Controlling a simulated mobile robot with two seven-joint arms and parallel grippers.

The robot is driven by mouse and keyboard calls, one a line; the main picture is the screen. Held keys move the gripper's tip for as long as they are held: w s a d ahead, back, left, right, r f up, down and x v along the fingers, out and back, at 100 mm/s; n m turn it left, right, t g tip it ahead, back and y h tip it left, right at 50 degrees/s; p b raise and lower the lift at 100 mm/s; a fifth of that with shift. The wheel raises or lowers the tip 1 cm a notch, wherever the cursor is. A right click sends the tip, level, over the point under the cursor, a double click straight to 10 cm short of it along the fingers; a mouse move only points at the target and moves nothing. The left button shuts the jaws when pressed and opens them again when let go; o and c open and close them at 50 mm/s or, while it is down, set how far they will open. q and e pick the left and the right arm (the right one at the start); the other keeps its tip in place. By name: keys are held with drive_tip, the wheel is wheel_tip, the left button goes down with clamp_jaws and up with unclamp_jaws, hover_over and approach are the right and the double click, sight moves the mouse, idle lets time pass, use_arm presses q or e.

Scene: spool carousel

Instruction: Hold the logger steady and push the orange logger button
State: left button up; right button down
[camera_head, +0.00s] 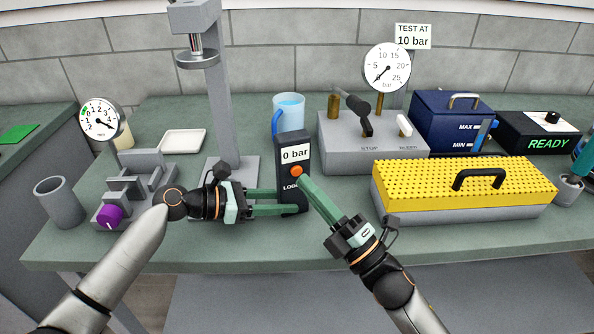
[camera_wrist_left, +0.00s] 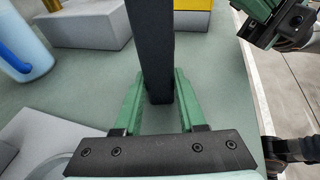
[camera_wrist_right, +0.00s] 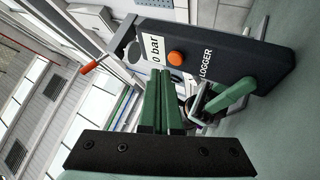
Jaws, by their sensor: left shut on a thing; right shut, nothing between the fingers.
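The dark logger (camera_head: 293,150) stands upright on the table, with a white display reading "0 bar" and an orange button (camera_head: 296,171) below it. My left gripper (camera_head: 283,202) is shut on the lower part of the logger, a finger on either side; the logger (camera_wrist_left: 151,45) also shows between those fingers in the left wrist view. My right gripper (camera_head: 302,180) is shut and empty, its fingertips at the orange button. In the right wrist view the orange button (camera_wrist_right: 176,58) shows just beyond the fingertips (camera_wrist_right: 164,74); I cannot tell whether they touch.
A blue mug (camera_head: 289,112) stands behind the logger. The grey pump box (camera_head: 345,158) with levers and a yellow-topped case (camera_head: 465,185) are to the right. A grey press stand (camera_head: 220,100) and a fixture with a purple knob (camera_head: 109,216) are to the left.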

drive_tip(key=s, duration=0.2)
drive_tip(key=s+d, duration=0.1)
drive_tip(key=s, duration=0.1)
drive_tip(key=shift+s+d, duration=0.15)
use_arm(q)
drive_tip(key=o, duration=1.1)
drive_tip(key=shift+c, duration=0.2)
